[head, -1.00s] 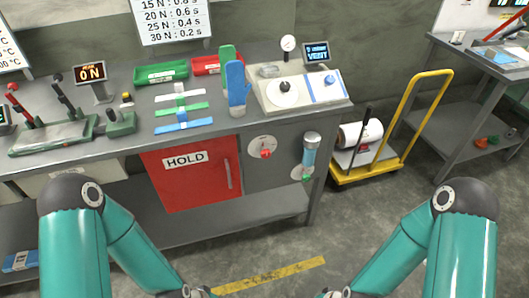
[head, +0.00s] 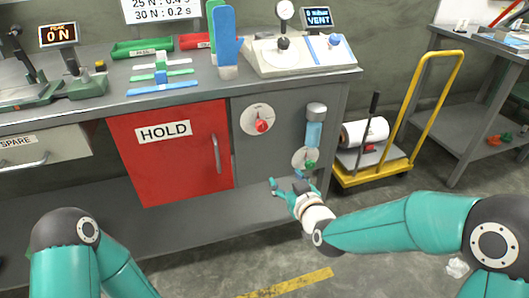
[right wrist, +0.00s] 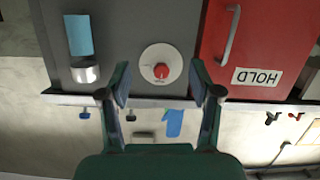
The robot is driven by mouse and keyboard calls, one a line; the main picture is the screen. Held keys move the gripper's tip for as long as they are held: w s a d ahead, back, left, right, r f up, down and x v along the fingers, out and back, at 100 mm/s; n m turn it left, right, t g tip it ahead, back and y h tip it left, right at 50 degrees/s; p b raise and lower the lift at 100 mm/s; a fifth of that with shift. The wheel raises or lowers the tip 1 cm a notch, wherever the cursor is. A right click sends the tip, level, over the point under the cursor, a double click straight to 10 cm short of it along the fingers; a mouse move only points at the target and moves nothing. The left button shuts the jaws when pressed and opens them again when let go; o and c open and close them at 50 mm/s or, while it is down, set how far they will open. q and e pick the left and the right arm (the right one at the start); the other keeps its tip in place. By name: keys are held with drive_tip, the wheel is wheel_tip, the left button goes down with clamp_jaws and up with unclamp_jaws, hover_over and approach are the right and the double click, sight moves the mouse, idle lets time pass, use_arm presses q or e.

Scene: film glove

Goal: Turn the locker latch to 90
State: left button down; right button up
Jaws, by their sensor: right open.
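The locker has a red door (head: 176,150) marked HOLD with a vertical handle (head: 215,153); it looks closed. Right of the door, on the grey front panel, is a white round dial (head: 248,114) with a red knob (head: 262,126), which I take for the latch. The knob (right wrist: 161,71) also shows in the right wrist view, upside down, between my fingertips in the picture. My right gripper (head: 288,186) is open and empty, below and apart from the knob; its two fingers (right wrist: 160,88) are spread in the wrist view. My left gripper is out of view.
A blue cylinder (head: 314,130) and a second small dial with a green knob (head: 308,163) sit right of the latch. The bench edge (head: 200,97) overhangs the panel. A yellow cart (head: 398,165) stands at the right.

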sight(263, 128)
wheel_tip(263, 128, up, 6)
drive_tip(key=w+a+n+t+y+b, duration=0.1)
drive_tip(key=w+a+t+b, duration=0.1)
drive_tip(key=t+b, duration=0.1)
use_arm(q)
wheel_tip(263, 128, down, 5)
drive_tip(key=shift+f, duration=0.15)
use_arm(e)
drive_tip(key=x, duration=1)
drive_tip(key=f+x, duration=0.1)
drive_tip(key=x, duration=0.5)
drive_tip(key=shift+w, duration=0.1)
drive_tip(key=shift+r, duration=0.1)
